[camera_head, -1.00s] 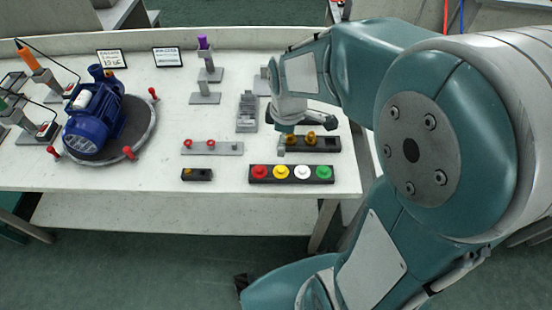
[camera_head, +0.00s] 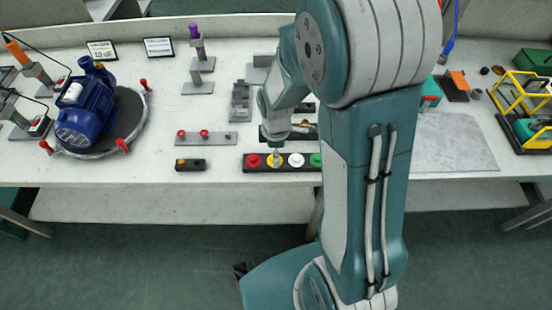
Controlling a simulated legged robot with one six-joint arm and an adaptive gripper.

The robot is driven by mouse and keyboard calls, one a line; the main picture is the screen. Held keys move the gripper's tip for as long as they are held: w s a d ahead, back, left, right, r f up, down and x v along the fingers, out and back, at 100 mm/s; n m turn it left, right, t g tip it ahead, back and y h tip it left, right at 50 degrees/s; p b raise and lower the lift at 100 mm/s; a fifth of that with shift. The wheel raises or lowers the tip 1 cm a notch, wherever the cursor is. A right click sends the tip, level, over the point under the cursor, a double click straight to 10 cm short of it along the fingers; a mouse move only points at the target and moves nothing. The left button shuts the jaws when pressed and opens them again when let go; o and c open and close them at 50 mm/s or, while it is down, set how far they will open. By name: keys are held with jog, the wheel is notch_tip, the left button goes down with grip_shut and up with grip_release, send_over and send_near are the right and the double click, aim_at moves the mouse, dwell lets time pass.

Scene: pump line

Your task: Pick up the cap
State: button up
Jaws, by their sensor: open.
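A black strip (camera_head: 249,169) near the front edge of the table carries a row of round caps: red (camera_head: 253,160), yellow (camera_head: 271,160), white (camera_head: 296,160) and green (camera_head: 315,160). My arm hides the strip's right end. My gripper (camera_head: 276,153) points down at the yellow cap, with its narrow tip overlapping that cap in the picture. I cannot tell whether it touches. The jaws are open and hold nothing that I can see.
A dark block (camera_head: 303,132) with brass pieces lies just behind the strip, partly hidden. A grey bar (camera_head: 218,139) with red pieces and a small black block (camera_head: 190,165) lie to the left. A blue pump (camera_head: 87,108) stands on a round plate farther left.

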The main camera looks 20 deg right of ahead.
jog(key=shift+a+f, duration=0.2)
jog(key=shift+f, duration=0.4)
jog(key=shift+a+f, duration=0.15)
jog(key=shift+f, duration=0.45)
jog(key=shift+d, duration=0.2)
jog(key=c, duration=0.8)
